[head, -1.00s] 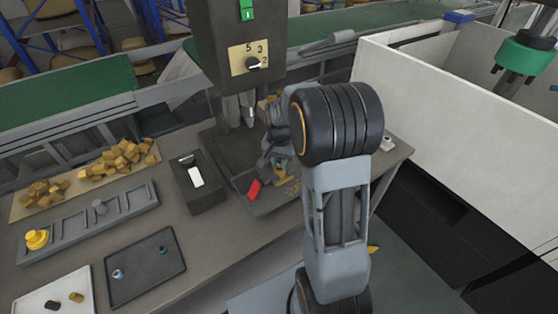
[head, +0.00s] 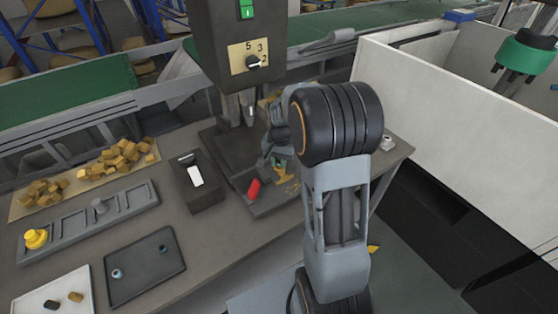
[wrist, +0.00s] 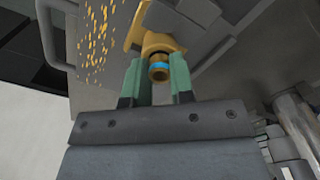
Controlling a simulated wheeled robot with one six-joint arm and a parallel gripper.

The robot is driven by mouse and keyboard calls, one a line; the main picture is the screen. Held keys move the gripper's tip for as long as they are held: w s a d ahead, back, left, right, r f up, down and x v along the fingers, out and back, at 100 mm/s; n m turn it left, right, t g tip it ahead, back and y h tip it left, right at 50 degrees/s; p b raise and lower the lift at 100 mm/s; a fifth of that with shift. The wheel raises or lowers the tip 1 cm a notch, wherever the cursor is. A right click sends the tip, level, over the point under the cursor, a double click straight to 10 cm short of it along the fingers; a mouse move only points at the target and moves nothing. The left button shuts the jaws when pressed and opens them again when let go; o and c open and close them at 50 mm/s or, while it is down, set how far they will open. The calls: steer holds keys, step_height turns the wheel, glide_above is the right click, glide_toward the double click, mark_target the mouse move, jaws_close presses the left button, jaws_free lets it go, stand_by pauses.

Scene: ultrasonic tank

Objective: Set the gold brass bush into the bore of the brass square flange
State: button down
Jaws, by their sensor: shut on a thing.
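My gripper (wrist: 157,82) is shut on the gold brass bush (wrist: 159,73), a small ring with a blue band, held between its green fingertips. Just beyond the bush in the wrist view is the yellow-gold brass square flange (wrist: 160,42), partly hidden by the bush and fingers. The bush overlaps the flange in this view; I cannot tell whether it is in the bore or just in front of it. In the head view my gripper (head: 278,163) is at the vise beside the drill press, and some gold of the flange (head: 281,178) shows below it.
The vise has a red handle (head: 254,188). The drill press head (head: 237,45) stands close to the left of my arm. A dark tray (head: 140,285) holds two small blue-ended pieces. A white tray (head: 83,291) holds a black and a gold piece. Gold chips (wrist: 98,35) lie by the vise.

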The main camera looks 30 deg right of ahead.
steer(key=shift+f, duration=0.2)
stand_by(0.5)
steer(key=c, duration=0.9)
jaws_free()
steer(key=shift+o, duration=0.5)
steer(key=o, duration=0.4)
steer(key=shift+c, duration=0.2)
steer(key=shift+r, duration=0.15)
steer(key=shift+r+p, duration=2.5)
steer(key=shift+r, duration=0.9)
